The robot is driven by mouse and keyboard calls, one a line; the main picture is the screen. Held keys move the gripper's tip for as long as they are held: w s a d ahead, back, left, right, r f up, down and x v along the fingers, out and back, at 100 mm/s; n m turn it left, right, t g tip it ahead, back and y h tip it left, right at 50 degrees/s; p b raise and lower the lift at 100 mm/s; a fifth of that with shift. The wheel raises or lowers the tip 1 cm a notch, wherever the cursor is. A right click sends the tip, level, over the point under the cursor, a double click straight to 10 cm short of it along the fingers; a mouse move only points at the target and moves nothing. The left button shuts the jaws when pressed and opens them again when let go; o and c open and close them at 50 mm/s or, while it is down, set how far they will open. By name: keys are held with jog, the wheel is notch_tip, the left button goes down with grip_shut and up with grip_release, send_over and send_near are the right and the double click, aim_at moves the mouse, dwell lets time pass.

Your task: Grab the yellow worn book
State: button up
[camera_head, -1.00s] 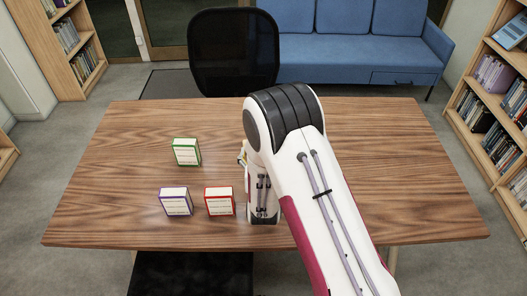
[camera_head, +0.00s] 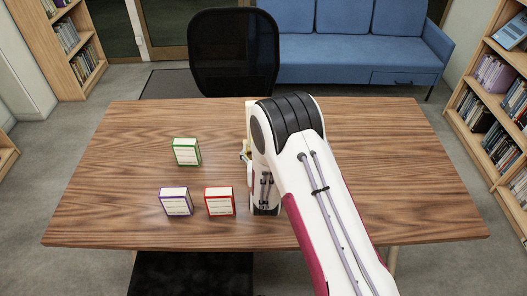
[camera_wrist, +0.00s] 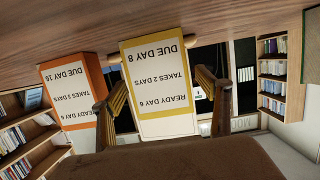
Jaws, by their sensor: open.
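In the wrist view, which looks upside down, the yellow-bordered book (camera_wrist: 165,72) has a white label reading "DUE DAY 8", "TAKES 2 DAYS" and "READY DAY 6". My gripper (camera_wrist: 163,95) is open, with one finger on each side of this book. The book's lower part in the picture lies between the fingers. I cannot tell whether either finger touches it. In the head view my arm hides most of the gripper and the yellow book. A pale edge shows just left of the arm's joint, perhaps part of that book.
An orange book (camera_wrist: 75,95) stands close beside the yellow one in the wrist view. On the wooden table (camera_head: 110,150) stand a green book (camera_head: 186,152), a purple book (camera_head: 176,202) and a red book (camera_head: 220,201). The table's far left is clear.

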jog(key=shift+w+f, duration=0.1)
jog(key=shift+w, duration=0.2)
dwell(0.4)
jog(key=c, duration=1.3)
